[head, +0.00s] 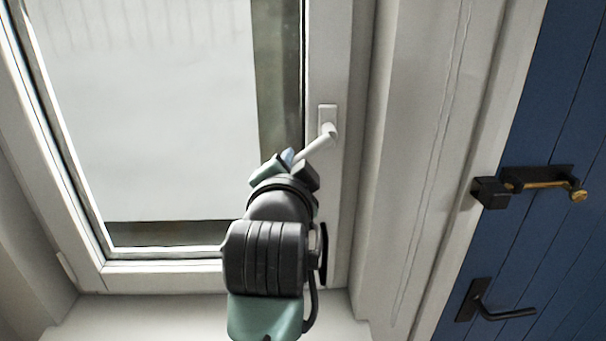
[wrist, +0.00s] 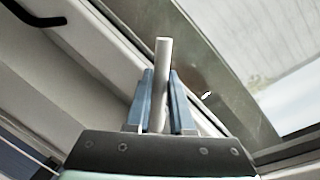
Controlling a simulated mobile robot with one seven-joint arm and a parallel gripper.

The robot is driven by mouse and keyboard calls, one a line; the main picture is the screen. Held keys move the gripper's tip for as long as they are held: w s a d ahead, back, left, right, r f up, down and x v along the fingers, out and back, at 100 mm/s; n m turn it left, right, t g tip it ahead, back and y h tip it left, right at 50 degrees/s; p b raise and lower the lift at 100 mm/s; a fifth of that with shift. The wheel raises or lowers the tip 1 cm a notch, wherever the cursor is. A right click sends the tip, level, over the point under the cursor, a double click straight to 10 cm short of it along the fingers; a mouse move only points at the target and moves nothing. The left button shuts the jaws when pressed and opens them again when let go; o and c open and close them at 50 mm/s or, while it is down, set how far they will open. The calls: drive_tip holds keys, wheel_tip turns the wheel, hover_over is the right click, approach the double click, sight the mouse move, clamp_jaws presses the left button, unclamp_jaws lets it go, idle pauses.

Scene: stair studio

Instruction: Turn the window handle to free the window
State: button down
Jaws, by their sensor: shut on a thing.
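The white window handle (head: 318,147) is on the right stile of the window. Its lever slants down and to the left from a white base plate (head: 327,113). My gripper (head: 291,163) is shut on the lever's free end. In the wrist view the pale lever (wrist: 163,58) stands between the blue fingers of my gripper (wrist: 161,90), its end sticking out past the fingertips. The window sash (head: 165,274) appears to sit in its frame, with no clear gap. My fingers hide part of the lever.
A blue door (head: 560,130) is at the right, with a black and brass latch (head: 540,184) and a black door handle (head: 500,312). A white wall strip (head: 425,150) lies between window and door. A pale sill (head: 150,313) runs below the window.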

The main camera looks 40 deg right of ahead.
drive_tip(key=m, duration=0.1)
drive_tip(key=r+m, duration=0.1)
drive_tip(key=a+r+m+y, duration=0.1)
drive_tip(key=shift+w+r+t, duration=0.1)
drive_tip(key=shift+w+t, duration=0.2)
drive_tip(key=shift+w, duration=0.05)
drive_tip(key=shift+a+r+m+y, duration=0.1)
drive_tip(key=shift+r+m+y, duration=0.15)
drive_tip(key=shift+r+m, duration=0.5)
drive_tip(key=shift+a+r+m+y, duration=0.1)
drive_tip(key=shift+r+m+y, duration=0.25)
drive_tip(key=shift+m, duration=0.7)
drive_tip(key=shift+w+r, duration=0.1)
drive_tip(key=shift+r, duration=0.05)
drive_tip(key=c, duration=0.8)
unclamp_jaws()
drive_tip(key=b+v, duration=0.1)
drive_tip(key=v, duration=0.5)
drive_tip(key=b+v, duration=0.2)
drive_tip(key=v, duration=0.5)
drive_tip(key=shift+f, duration=0.25)
